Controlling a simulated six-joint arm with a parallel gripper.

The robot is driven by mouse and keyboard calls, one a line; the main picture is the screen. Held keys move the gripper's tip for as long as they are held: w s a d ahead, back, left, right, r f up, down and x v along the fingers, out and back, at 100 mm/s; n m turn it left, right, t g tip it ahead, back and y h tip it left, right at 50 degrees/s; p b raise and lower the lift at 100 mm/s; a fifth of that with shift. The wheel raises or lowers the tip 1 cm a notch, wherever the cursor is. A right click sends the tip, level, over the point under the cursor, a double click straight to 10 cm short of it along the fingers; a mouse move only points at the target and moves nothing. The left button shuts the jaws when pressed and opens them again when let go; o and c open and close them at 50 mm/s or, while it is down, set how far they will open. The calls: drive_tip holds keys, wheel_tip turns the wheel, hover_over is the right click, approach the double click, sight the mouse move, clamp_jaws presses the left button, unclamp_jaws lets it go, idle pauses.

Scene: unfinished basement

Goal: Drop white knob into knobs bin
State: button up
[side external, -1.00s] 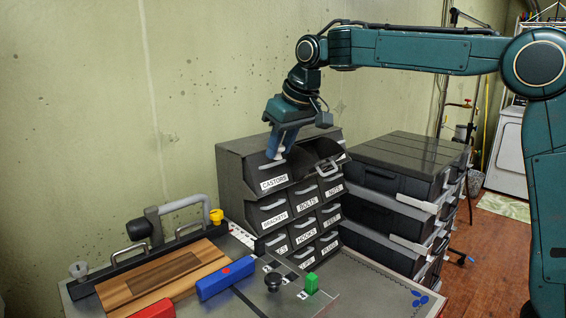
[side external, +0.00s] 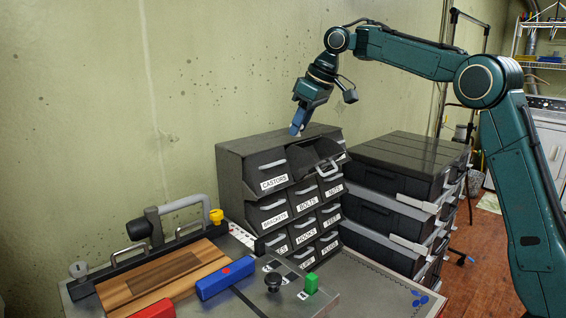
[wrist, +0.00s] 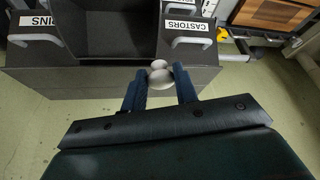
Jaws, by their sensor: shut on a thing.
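My gripper (side external: 297,130) is shut on the white knob (wrist: 160,76), which shows as a rounded white piece between the blue fingertips in the wrist view. In the side view the knob (side external: 295,134) is small and mostly hidden by the fingers. The gripper points down near the top of the dark bin cabinet (side external: 240,150). An open bin (side external: 324,168) in the cabinet's top row stands right of the CASTORS bin; its inside (wrist: 115,30) shows in the wrist view. I cannot read a KNOBS label on any bin.
The closed CASTORS bin (side external: 267,172) is beside the open one. Black stacked drawers (side external: 410,155) stand to the right.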

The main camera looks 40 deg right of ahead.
sight(318, 159)
drive_tip(key=d+f, duration=0.1)
drive_tip(key=d, duration=0.5)
drive_tip(key=shift+s+f+n, duration=0.2)
drive_tip(key=shift+s+n, duration=0.1)
drive_tip(key=shift+n, duration=0.1)
drive_tip(key=shift+f, duration=0.1)
drive_tip(key=shift+a+f, duration=0.1)
drive_tip(key=shift+f, duration=1.8)
drive_tip(key=shift+f, duration=2)
drive_tip(key=shift+f, duration=0.5)
